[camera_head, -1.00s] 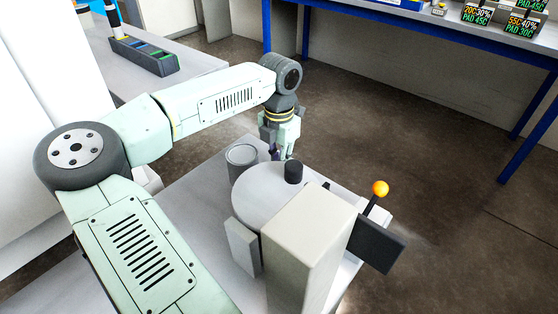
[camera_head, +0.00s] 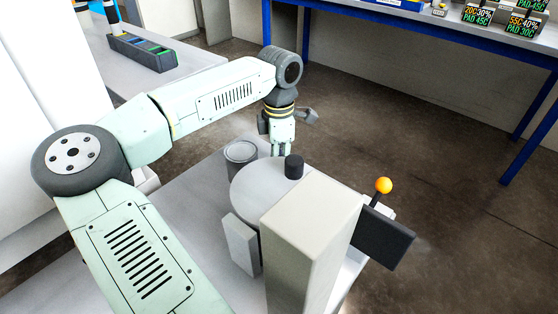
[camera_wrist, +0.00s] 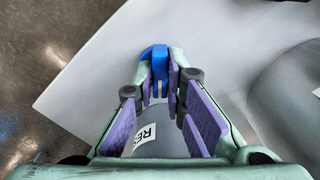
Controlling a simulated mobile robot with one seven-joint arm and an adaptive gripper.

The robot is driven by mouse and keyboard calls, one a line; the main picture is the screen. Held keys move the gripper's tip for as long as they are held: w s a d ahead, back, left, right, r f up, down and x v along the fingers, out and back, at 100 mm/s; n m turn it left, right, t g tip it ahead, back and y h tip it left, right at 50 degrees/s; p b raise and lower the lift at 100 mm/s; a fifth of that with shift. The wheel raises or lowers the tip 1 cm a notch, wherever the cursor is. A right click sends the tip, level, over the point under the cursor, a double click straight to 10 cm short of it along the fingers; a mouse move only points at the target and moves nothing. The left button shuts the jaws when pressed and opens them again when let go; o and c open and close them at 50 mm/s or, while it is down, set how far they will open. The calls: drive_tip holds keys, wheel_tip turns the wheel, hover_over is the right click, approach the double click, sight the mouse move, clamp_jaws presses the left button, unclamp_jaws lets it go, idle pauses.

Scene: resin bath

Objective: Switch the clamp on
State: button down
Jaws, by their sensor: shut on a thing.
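My gripper (camera_head: 281,146) hangs fingers-down behind the round grey disc in the head view. In the wrist view its purple-padded fingers (camera_wrist: 162,82) are shut on a blue piece (camera_wrist: 155,54) at their tips. That blue piece looks like a small handle or switch; I cannot tell whether it belongs to the clamp. In the head view it is not visible. A lever with an orange ball (camera_head: 383,186) stands apart, to the right of my gripper. No part is clearly marked as the clamp.
The disc (camera_head: 255,195) carries a black knob (camera_head: 293,167) near my gripper. A grey can (camera_head: 242,152) stands to the left. A pale column (camera_head: 305,225) and a dark panel (camera_head: 384,238) stand in front. A grey body labelled "RES" (camera_wrist: 150,140) lies below my fingers.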

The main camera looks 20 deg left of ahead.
drive_tip(key=shift+m+b, duration=0.3)
drive_tip(key=shift+m, duration=1.8)
drive_tip(key=c, duration=1.7)
unclamp_jaws()
drive_tip(key=shift+o, duration=0.2)
wheel_tip(320, 180, up, 12)
